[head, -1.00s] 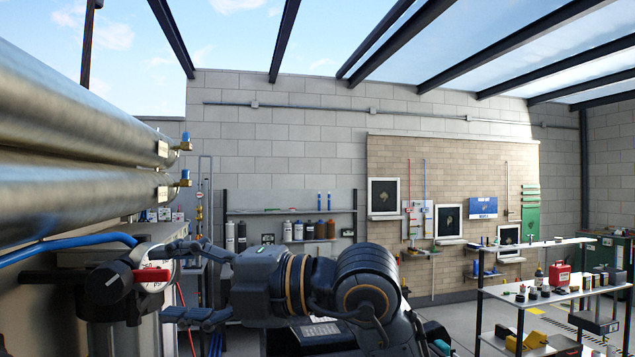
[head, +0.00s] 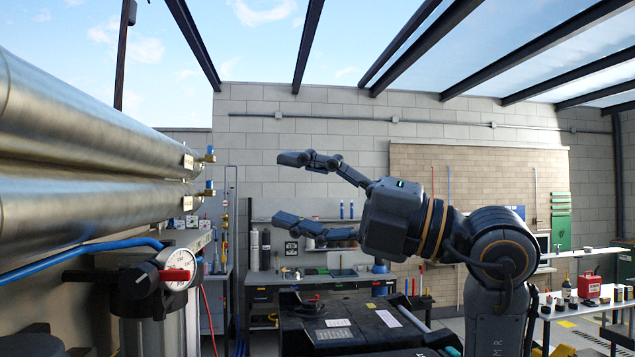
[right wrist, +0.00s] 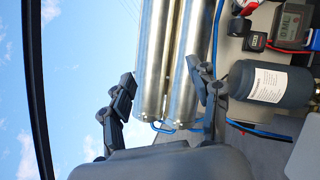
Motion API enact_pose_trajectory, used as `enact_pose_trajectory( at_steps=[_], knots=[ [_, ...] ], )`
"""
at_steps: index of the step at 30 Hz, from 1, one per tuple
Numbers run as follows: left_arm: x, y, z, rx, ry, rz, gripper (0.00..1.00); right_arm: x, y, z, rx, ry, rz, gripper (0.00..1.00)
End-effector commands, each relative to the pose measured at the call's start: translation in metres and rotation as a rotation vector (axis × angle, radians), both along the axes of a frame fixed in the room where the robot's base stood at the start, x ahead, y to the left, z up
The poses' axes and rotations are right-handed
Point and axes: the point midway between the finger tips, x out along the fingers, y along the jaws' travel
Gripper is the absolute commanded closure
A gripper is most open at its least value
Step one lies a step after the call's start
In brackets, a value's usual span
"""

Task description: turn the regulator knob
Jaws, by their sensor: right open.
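My left gripper does not show.
Large steel membrane tubes (head: 90,165) run above the regulator, with a blue hose (head: 75,250) below them. The right wrist view shows a dark grey labelled cylinder (right wrist: 275,83) and a meter (right wrist: 291,24). A black cart top (head: 350,325) stands below my right arm.

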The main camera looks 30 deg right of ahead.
Motion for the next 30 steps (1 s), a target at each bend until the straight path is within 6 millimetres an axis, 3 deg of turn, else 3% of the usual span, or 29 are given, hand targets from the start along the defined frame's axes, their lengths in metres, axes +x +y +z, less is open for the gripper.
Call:
enact_pose_trajectory(
  at_steps=[6, 16, 18, 23, 26, 29, 30],
  knots=[
    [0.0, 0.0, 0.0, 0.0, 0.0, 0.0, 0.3, -0.008, -0.011, 0.01, 0.007, -0.038, -0.012, 0.39],
    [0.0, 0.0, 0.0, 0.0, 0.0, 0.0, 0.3, -0.01, -0.012, 0.011, 0.007, -0.043, -0.012, 0.39],
    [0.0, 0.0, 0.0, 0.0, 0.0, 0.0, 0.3, -0.01, -0.012, 0.011, 0.007, -0.043, -0.012, 0.3],
    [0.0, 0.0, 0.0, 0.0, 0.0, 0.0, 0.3, -0.01, -0.011, 0.011, 0.006, -0.043, -0.012, 0.3],
    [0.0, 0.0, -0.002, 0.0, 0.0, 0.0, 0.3, -0.005, 0.001, 0.01, -0.012, -0.022, 0.007, 0.3],
    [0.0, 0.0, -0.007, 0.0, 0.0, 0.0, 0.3, 0.005, 0.037, 0.005, -0.08, 0.036, 0.051, 0.3],
    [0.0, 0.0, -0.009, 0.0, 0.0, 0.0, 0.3, 0.01, 0.059, 0.001, -0.127, 0.068, 0.07, 0.3]
  ],
)
